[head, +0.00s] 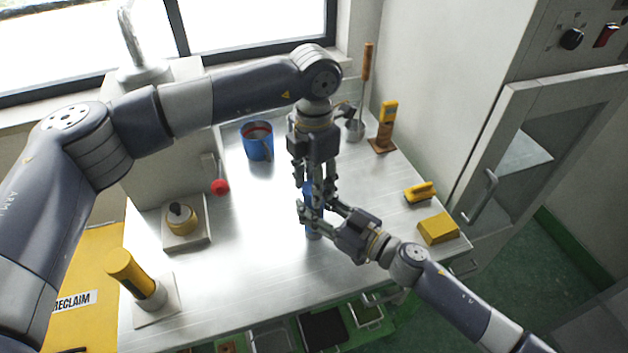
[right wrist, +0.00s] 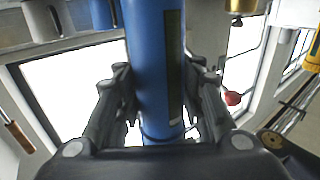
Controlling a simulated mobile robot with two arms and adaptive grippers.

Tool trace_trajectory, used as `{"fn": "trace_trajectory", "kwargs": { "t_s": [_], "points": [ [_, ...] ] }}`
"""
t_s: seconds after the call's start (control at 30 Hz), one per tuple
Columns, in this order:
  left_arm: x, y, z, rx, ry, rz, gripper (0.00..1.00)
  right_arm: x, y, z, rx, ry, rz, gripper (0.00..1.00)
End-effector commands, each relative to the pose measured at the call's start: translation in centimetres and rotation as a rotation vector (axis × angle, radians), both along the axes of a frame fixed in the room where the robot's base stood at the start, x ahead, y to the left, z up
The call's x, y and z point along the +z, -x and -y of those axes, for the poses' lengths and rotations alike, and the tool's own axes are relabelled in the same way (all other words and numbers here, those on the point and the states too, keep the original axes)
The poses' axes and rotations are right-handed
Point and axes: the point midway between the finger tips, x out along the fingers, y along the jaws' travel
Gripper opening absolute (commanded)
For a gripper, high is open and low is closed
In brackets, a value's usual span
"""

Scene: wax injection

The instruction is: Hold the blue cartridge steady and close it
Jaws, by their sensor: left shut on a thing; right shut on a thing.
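The blue cartridge (head: 308,192) stands upright over the middle of the bench, mostly hidden by both grippers in the head view. In the right wrist view its blue body (right wrist: 152,60), with a dark strip along one side, runs between the fingers. My right gripper (head: 317,213) comes in from the right and is shut on the cartridge body; its fingers also flank the body in the right wrist view (right wrist: 165,95). My left gripper (head: 315,195) points down from above, shut at the cartridge's upper end. Its fingers hide what exactly they grip there.
A blue pot (head: 257,141) stands behind on the metal bench (head: 240,270). A red knob (head: 220,187) and a yellow-topped pot (head: 181,218) are at left, with a yellow cylinder (head: 130,270) nearer. A yellow block (head: 438,229) and brush (head: 420,192) lie at right. Open bins (head: 322,328) are below the front edge.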

Motion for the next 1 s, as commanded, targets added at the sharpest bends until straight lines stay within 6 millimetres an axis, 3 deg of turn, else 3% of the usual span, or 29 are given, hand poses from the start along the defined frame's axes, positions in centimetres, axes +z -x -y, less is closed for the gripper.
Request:
{"fn": "trace_trajectory", "kwargs": {
  "t_s": [0.7,0.83,0.97,1.0],
  "points": [
    [-0.08,-0.11,-0.12,-1.348,0.001,0.004,0.1,0.05,0.04,-0.03,0.002,0.0,0.001,0.0],
    [-0.09,-0.11,-0.14,-1.53,0.001,0.004,0.1,0.05,0.05,-0.04,0.002,0.0,0.001,0.0],
    [-0.09,-0.12,-0.13,-1.517,0.001,0.004,0.1,0.05,0.05,-0.04,0.002,0.0,0.001,0.0],
    [-0.09,-0.12,-0.14,-1.517,0.001,0.004,0.43,0.05,0.05,-0.04,0.002,0.0,0.001,0.0]
  ]
}}
